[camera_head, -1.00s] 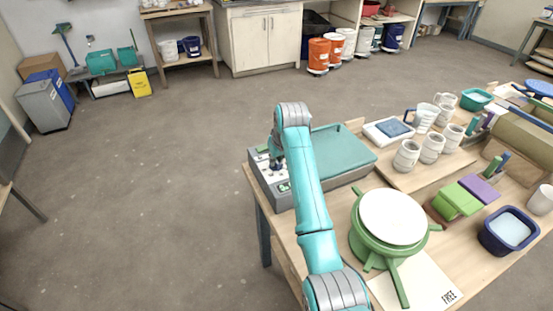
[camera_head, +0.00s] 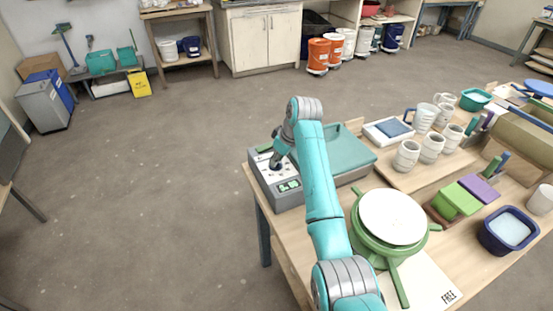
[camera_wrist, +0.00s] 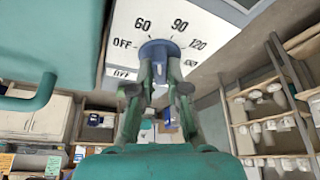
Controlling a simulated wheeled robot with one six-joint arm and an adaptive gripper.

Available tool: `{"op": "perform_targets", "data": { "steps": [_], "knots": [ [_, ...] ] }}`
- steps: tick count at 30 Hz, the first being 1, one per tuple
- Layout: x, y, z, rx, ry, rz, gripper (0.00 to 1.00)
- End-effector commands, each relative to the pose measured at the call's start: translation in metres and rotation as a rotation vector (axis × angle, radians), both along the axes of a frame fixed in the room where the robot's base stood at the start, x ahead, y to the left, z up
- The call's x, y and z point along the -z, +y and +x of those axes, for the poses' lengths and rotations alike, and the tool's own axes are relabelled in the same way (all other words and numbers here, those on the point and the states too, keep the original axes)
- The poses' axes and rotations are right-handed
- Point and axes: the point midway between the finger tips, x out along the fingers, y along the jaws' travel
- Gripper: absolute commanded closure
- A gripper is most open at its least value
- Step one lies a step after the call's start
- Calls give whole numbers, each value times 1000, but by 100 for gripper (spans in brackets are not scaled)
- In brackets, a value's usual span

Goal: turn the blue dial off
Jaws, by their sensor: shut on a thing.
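The blue dial (camera_wrist: 158,48) shows in the wrist view on a white panel (camera_wrist: 195,22) marked OFF, 60, 90 and 120. OFF is left of the dial, 60 and 90 above it, 120 to its right. I cannot make out where the dial points. My gripper (camera_wrist: 160,72) is shut on the dial, a fingertip on either side. In the head view my gripper (camera_head: 276,163) is down at the control panel of a grey machine (camera_head: 290,200) with a teal lid (camera_head: 340,150), and hides the dial. Green display marks (camera_head: 290,186) show on the machine's front.
The machine stands at the table's left end. Right of it are a green wheel with a white disc (camera_head: 392,217), several mugs (camera_head: 407,155), a white tray (camera_head: 388,131) and a dark blue tub (camera_head: 508,231). The floor left of the table is clear.

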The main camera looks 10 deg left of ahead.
Motion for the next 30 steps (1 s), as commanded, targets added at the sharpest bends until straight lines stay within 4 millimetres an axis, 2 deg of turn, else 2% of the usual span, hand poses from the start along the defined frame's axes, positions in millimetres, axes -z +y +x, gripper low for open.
{"op": "perform_targets", "data": {
  "steps": [21, 30],
  "knots": [
    [-1, -1, 3, -673, 4, 0, 100],
    [0, 0, 4, -871, 3, -1, 100]
  ]
}}
